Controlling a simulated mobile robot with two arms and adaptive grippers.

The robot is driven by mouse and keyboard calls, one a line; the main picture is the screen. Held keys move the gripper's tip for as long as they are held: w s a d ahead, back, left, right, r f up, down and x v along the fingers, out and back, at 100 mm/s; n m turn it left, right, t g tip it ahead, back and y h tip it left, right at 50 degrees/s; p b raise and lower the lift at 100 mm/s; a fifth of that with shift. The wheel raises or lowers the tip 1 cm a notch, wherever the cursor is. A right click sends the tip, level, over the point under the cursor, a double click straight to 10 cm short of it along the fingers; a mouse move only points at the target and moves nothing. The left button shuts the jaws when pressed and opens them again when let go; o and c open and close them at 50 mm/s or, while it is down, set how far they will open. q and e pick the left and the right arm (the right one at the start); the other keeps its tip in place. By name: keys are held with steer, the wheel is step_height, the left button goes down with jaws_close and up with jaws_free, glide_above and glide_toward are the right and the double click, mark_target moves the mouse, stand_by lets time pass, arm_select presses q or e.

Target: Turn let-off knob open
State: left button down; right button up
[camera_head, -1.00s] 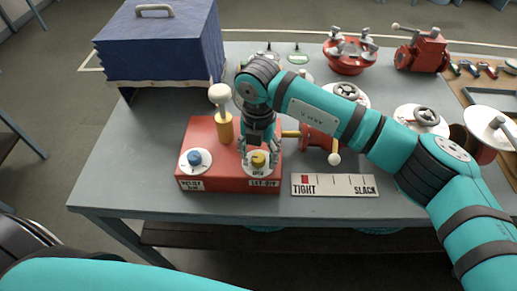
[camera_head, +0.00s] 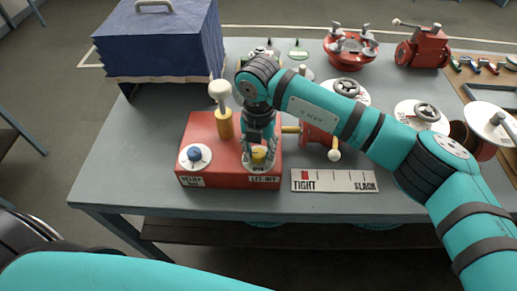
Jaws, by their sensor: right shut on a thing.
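The let-off knob (camera_head: 259,154) is yellow and sits on a white round dial (camera_head: 262,168) at the right front of a red box (camera_head: 212,130). A label reading LET-OFF (camera_head: 264,180) is on the box's front below it. My right gripper (camera_head: 259,150) points down from above and is shut on the yellow knob; its fingers hide part of the knob and dial. A blue knob (camera_head: 194,154) on a second white dial stands at the box's left front. My left arm shows only as a teal link at the bottom left; its gripper is out of view.
A yellow post with a cream ball handle (camera_head: 220,92) rises from the red box close to my right gripper. A TIGHT/SLACK plate (camera_head: 335,181) lies to the right. A blue bellows (camera_head: 160,42) stands back left. The table (camera_head: 125,165) is bare at left.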

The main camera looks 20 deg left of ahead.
mark_target(258, 152)
steer(key=shift+f+n+b, duration=0.15)
steer(key=shift+n+b, duration=0.25)
steer(key=shift+b, duration=0.25)
steer(key=n+b, duration=0.8)
steer(key=b, duration=0.4)
steer(key=n+b, duration=0.2)
steer(key=n, duration=0.3)
steer(key=n+b, duration=0.1)
steer(key=n, duration=0.1)
steer(key=n+b, duration=0.1)
steer(key=shift+r+n, duration=0.25)
steer(key=shift+n, duration=0.05)
steer(key=o, duration=1.1)
steer(key=shift+o, duration=0.2)
step_height(258, 152, up, 12)
